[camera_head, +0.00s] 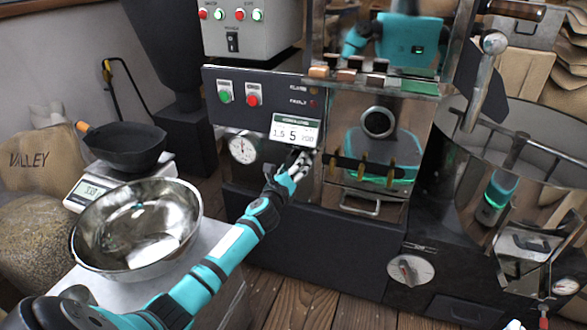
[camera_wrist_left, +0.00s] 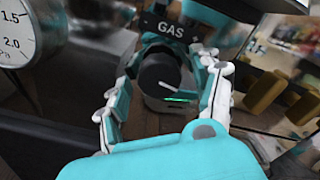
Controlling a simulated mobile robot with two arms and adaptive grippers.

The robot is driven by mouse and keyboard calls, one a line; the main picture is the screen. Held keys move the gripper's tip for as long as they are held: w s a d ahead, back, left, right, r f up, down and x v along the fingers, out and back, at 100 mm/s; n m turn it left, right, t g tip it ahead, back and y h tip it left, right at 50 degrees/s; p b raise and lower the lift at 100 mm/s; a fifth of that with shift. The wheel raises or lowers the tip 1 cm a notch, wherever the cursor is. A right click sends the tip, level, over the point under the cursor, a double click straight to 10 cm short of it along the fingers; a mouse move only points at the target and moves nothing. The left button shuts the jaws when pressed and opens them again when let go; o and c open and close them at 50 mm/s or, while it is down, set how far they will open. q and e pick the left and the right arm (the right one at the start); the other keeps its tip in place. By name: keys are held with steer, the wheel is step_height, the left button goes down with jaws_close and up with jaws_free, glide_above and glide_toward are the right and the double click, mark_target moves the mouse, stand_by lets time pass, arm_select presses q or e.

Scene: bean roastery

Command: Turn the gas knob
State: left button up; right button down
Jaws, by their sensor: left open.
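The gas knob (camera_wrist_left: 160,75) is a dark round knob with a light pointer line, under a black GAS label (camera_wrist_left: 171,28) in the left wrist view. My left gripper (camera_wrist_left: 168,68) is open, with its white and teal fingers on either side of the knob. I cannot tell whether the fingers touch it. In the head view my left gripper (camera_head: 299,163) is at the roaster's front panel, just below a small display (camera_head: 297,130), and hides the knob. My right gripper is not in view.
A pressure gauge (camera_head: 242,149) is left of the gripper. A sampling hatch with wooden handles (camera_head: 363,175) is close on its right. A steel bowl (camera_head: 137,228), a scale (camera_head: 90,192) and a black pan (camera_head: 127,147) stand at left. The round cooling bin (camera_head: 530,205) is at right.

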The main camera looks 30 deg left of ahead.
arm_select(q)
steer(key=shift+w, duration=0.15)
steer(key=shift+c, duration=0.2)
steer(key=c, duration=1.1)
steer(key=shift+c, duration=0.2)
